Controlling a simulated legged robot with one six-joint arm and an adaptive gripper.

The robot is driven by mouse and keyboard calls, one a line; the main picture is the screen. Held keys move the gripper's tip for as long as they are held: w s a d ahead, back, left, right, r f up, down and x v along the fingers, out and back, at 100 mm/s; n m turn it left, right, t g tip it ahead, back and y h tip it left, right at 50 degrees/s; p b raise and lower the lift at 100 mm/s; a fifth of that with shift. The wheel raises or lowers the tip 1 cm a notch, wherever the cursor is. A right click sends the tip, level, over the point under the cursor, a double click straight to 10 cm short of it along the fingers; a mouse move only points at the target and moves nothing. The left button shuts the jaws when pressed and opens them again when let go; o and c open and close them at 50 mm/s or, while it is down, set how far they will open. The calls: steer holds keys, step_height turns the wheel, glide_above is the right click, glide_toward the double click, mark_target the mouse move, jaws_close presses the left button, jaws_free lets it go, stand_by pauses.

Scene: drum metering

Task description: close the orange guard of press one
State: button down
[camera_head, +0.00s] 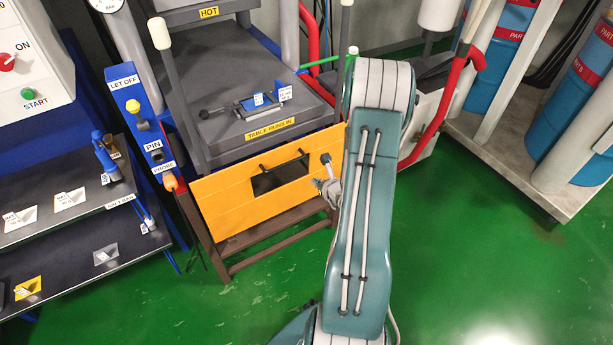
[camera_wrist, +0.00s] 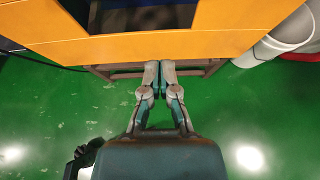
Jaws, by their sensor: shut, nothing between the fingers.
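The orange guard (camera_head: 222,200) of the press hangs low across the press front, below the table edge. It has a dark window (camera_head: 281,178) and a black bar above the window. In the wrist view the guard (camera_wrist: 215,43) fills the top, its lower edge running across the picture. My gripper (camera_head: 322,187) is at the right part of the guard, partly hidden by my arm. In the wrist view my gripper (camera_wrist: 160,65) is shut and empty, its tips at the guard's lower edge. I cannot tell whether they touch it.
The dark press table (camera_head: 225,150) above the guard carries a small frame. A blue post (camera_head: 137,115) with a yellow knob and shelves (camera_head: 75,235) stand at left. A red bar (camera_head: 432,130) is right of my arm, with a drum rack (camera_head: 500,165) beyond. Green floor is open in front.

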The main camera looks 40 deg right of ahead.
steer(key=x, duration=1)
steer(key=r, duration=0.4)
steer(key=shift+w+r, duration=0.2)
steer(key=shift+d+r, duration=0.1)
